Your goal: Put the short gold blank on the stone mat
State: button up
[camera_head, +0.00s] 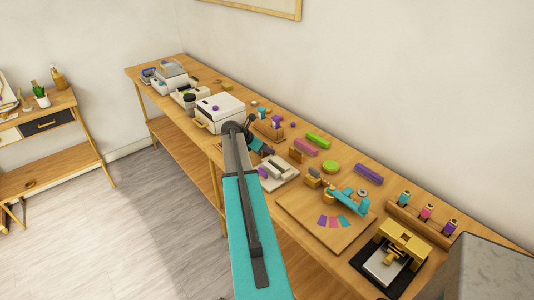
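I cannot pick out the short gold blank for sure; several small tan or gold pieces lie on the long wooden bench, too small to tell apart. A pale grey mat or tray (287,180) lies by the bench's front edge, just right of my arm, with small pieces on it; it may be the stone mat. My teal and grey arm reaches up over the bench front. Its dark end (262,147) is near the grey mat's upper left, partly hidden behind my arm. I cannot see the fingers clearly or whether they hold anything.
A white box-shaped machine (220,112) stands left of my arm's end. A wooden board (300,222) with a teal tool (348,203) and coloured strips lies right. A gold press (403,240) on a black base and a bottle rack (418,226) stand at far right.

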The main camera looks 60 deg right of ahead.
grip_shut()
jog(key=shift+r, duration=0.2)
dwell(0.4)
jog(key=shift+r+b, duration=0.95)
jog(key=shift+r, duration=0.45)
jog(key=a+b, duration=0.1)
jog(key=a, duration=0.3)
jog(key=a+r+b, duration=0.1)
jog(key=a, duration=0.4)
jog(key=a+b, duration=0.2)
jog(key=a, duration=0.3)
jog(key=shift+s+a+r, duration=0.15)
jog(key=shift+s+r, duration=0.05)
jog(key=shift+r, duration=0.1)
jog(key=shift+a+r, duration=0.15)
jog(key=shift+a, duration=0.7)
